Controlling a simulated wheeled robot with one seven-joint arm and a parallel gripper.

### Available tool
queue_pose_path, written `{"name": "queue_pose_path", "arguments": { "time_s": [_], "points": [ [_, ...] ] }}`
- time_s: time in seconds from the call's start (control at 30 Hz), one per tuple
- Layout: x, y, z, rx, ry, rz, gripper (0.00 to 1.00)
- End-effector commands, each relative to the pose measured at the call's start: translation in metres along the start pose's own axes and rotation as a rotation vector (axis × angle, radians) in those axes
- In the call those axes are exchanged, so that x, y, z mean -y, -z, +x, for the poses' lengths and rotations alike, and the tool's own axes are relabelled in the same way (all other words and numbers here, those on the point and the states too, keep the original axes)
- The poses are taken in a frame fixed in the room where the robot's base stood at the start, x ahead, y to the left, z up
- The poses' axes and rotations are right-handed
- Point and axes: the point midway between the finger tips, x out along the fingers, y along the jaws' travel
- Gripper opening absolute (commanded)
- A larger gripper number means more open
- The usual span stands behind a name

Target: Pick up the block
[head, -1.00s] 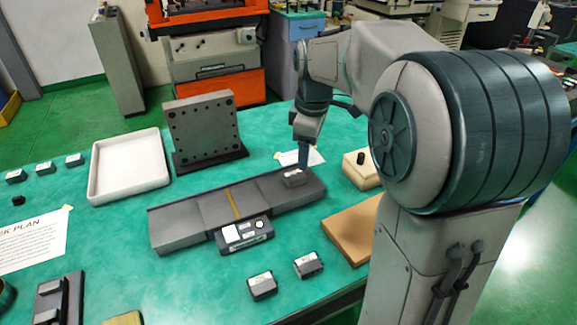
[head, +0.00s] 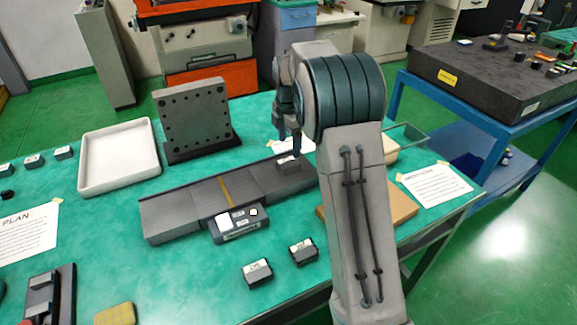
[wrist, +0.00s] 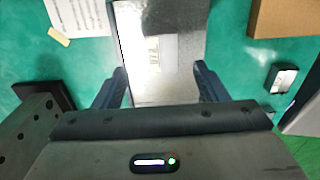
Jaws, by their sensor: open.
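A small grey block (head: 288,163) with a pale label lies on the right end of the long dark stepped plate (head: 165,222). My gripper (head: 289,148) is above the block, pointing down, partly hidden by my own arm in the head view. In the wrist view my gripper (wrist: 162,86) is open, one finger on each side of a grey labelled surface that looks like the block (wrist: 155,55). I cannot tell whether the fingers touch it. Two similar labelled blocks, a left one (head: 257,273) and a right one (head: 303,251), sit on the green table in front of the plate.
A white tray (head: 86,184) and an upright drilled angle plate (head: 194,118) stand behind the long plate. A digital readout unit (head: 239,224) sits at its front. A brown board (head: 401,207) lies to the right, partly behind my arm. More small blocks (head: 64,152) are at far left.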

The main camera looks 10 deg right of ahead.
Motion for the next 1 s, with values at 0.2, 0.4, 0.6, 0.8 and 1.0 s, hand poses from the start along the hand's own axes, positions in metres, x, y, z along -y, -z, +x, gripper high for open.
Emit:
{"name": "queue_pose_path", "arguments": {
  "time_s": [0.2,0.4,0.6,0.8,1.0],
  "points": [
    [0.001,0.001,0.018,0.000,0.001,0.001,0.66],
    [0.004,0.005,0.044,0.000,0.004,0.000,0.66],
    [0.003,0.004,0.065,0.000,-0.001,0.002,0.66],
    [0.003,0.004,0.067,0.000,-0.002,0.001,0.66],
    [0.003,0.004,0.067,0.000,-0.002,0.001,0.22]
  ]
}}
